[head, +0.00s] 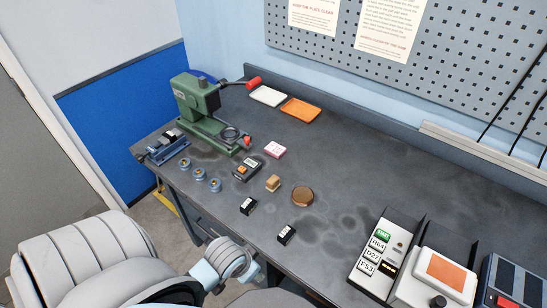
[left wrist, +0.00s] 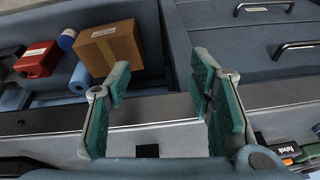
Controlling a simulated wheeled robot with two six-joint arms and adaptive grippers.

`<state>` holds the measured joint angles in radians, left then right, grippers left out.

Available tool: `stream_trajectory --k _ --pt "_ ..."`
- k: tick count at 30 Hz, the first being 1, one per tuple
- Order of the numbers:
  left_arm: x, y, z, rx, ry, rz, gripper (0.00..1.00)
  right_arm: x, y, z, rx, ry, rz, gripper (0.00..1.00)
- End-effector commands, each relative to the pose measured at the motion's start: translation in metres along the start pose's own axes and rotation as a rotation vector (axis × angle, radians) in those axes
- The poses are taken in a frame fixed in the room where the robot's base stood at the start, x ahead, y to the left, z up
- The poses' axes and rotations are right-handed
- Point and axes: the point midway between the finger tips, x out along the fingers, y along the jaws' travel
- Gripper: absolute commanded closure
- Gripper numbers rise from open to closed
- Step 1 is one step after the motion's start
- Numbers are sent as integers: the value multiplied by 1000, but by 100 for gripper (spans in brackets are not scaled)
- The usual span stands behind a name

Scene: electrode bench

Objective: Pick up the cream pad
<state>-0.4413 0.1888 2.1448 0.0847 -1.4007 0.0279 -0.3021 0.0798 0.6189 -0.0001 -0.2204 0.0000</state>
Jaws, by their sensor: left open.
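A small cream-tan block (head: 272,183), the closest match to the cream pad, sits on the dark bench (head: 340,168) left of a round brown disc (head: 302,196). My left arm comes in at the bottom of the head view, in front of the bench edge; its fingers cannot be made out there. In the left wrist view my left gripper (left wrist: 160,78) has its green fingers wide apart with nothing between them. The cream block cannot be made out in that view. My right gripper is not in view.
A pink block (head: 275,149), an orange-black meter (head: 246,169) and two black blocks (head: 248,206) (head: 286,234) surround the block. A green press (head: 205,115) stands behind left. A label panel (head: 378,257) stands right. Below the bench are a cardboard box (left wrist: 110,46) and drawers (left wrist: 245,60).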

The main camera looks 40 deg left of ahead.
Motion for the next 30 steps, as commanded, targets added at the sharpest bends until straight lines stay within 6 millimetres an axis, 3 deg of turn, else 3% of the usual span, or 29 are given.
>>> stream_trajectory --k 1,2,5,9,15,18,20,27,30 --pt "-34 0 -11 10 16 2 52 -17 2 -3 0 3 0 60" --pt "-49 -3 -22 18 27 4 52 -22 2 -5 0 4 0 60" --pt "-42 -21 -63 29 39 20 52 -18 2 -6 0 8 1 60" --pt "-48 -52 -119 20 55 32 52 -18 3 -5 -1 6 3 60" --pt "-92 -113 -202 -42 80 40 52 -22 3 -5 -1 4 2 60" --pt "-112 -134 -225 -74 90 49 52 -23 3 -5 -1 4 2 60" --pt "-111 -138 -231 -85 92 55 52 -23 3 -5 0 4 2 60" --pt "-50 -134 -236 -87 90 57 52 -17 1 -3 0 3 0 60" --pt "-32 -134 -238 -86 92 55 52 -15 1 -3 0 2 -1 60"
